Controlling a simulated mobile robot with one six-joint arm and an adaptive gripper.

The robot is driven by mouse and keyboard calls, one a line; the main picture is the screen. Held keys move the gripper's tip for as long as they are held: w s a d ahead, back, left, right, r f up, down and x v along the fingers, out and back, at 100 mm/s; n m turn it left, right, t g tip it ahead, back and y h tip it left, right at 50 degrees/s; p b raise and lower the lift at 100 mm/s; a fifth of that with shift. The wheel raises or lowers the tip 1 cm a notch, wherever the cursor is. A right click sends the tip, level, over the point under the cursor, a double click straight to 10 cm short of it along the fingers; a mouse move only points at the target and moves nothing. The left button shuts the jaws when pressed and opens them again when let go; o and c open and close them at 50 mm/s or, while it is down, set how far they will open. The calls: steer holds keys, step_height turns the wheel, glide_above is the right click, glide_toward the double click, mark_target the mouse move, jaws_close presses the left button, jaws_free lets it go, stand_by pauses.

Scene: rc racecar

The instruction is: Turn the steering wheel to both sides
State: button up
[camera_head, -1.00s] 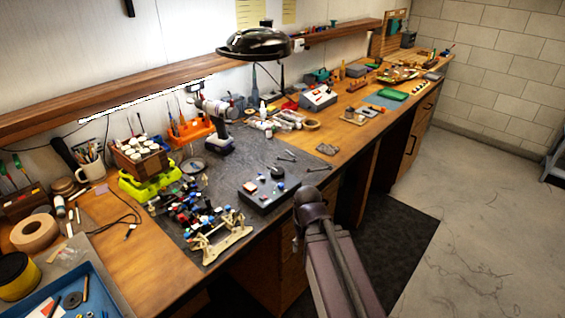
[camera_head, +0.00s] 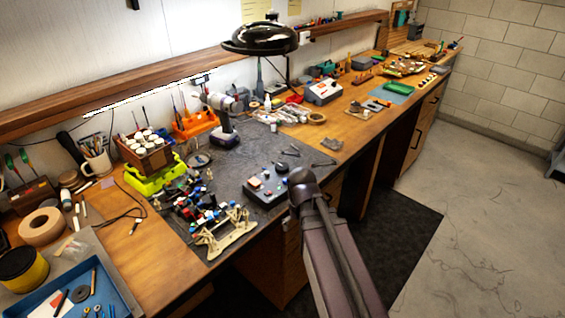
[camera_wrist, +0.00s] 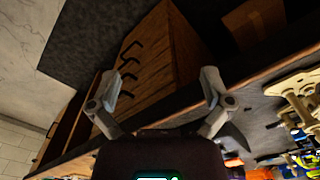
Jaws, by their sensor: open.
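A dark control box (camera_head: 262,190) with small coloured buttons lies on the grey mat near the bench's front edge. A round black knob or wheel (camera_head: 281,168) is at its far right side; I cannot tell if it is the steering wheel. The racecar (camera_head: 205,215), with cream end parts and coloured pieces, stands left of the box. Its cream frame (camera_wrist: 297,88) shows at the right of the wrist view. My gripper (camera_wrist: 161,88) is open and empty, its fingers wide apart beside the bench front. In the head view my arm hides it, right of the control box.
A black lamp (camera_head: 260,38) hangs above. Wooden drawers (camera_wrist: 150,60) stand below the bench edge. The floor to the right is clear.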

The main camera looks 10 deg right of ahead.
mark_target(282, 166)
steer(key=w+r+m+p, duration=0.3)
steer(key=w+r+p, duration=0.5)
steer(key=w, duration=0.5)
steer(key=w+r+m+p, duration=0.4)
steer(key=w+r+p, duration=0.4)
steer(key=w, duration=0.5)
steer(key=shift+a+r, duration=0.15)
steer(key=shift+r, duration=0.5)
steer(key=shift+f, duration=0.15)
step_height(282, 166, down, 14)
steer(key=b, duration=1.3)
steer(key=shift+r, duration=0.25)
steer(key=c, duration=1.1)
